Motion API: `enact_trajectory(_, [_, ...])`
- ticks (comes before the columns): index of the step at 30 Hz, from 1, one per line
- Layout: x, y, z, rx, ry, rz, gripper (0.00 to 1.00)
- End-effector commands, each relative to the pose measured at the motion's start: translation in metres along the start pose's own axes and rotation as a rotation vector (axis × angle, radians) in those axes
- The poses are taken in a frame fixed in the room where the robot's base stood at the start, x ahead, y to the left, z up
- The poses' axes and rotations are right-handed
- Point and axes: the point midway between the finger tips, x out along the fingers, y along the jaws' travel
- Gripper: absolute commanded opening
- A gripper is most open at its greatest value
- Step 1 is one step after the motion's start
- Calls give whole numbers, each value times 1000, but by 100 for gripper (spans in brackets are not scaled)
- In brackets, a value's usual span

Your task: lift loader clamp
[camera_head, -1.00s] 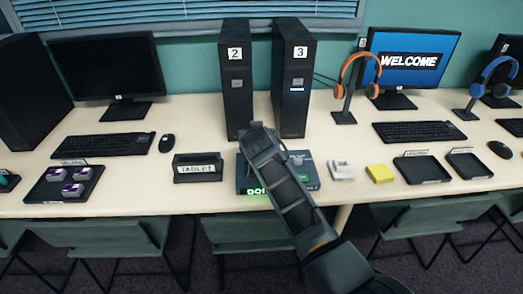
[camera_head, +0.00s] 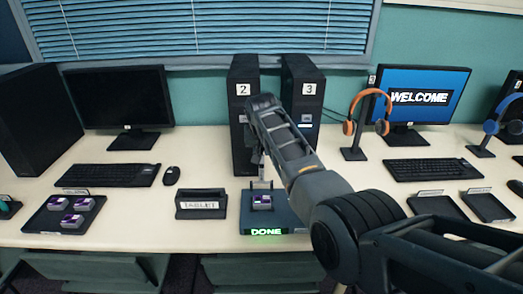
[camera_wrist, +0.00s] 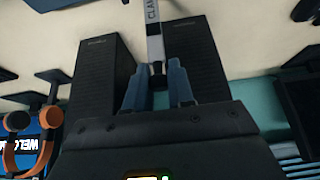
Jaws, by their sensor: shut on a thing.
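The loader is a dark blue-grey box (camera_head: 288,215) at the table's front, with a lit green DONE display (camera_head: 267,232). A grey module with a purple top (camera_head: 262,201) sits on it. The loader clamp is a pale upright lever (camera_head: 262,184) behind the module; its bar with CLAMP lettering (camera_wrist: 153,22) shows in the wrist view. My gripper (camera_head: 258,160) is above the back of the loader. In the wrist view its two blue fingers (camera_wrist: 156,76) are shut on the clamp bar. My arm hides part of the loader's right side.
Two black towers (camera_head: 243,100), numbered 2 and 3, stand close behind my gripper. A tablet holder (camera_head: 202,205) is left of the loader. A tray of purple-topped modules (camera_head: 64,214) lies further left. Orange headphones (camera_head: 368,118) stand at right.

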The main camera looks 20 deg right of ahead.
Motion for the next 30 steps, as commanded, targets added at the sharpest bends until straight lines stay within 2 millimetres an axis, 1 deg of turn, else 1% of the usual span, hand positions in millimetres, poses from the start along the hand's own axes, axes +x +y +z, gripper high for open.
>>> enact_trajectory(20, [2, 0, 1, 0, 3, 0, 0])
enact_trajectory(21, [2, 0, 1, 0, 2, 0, 26])
enact_trajectory(27, [2, 0, 1, 0, 2, 0, 45])
enact_trajectory(30, [2, 0, 1, 0, 2, 0, 46])
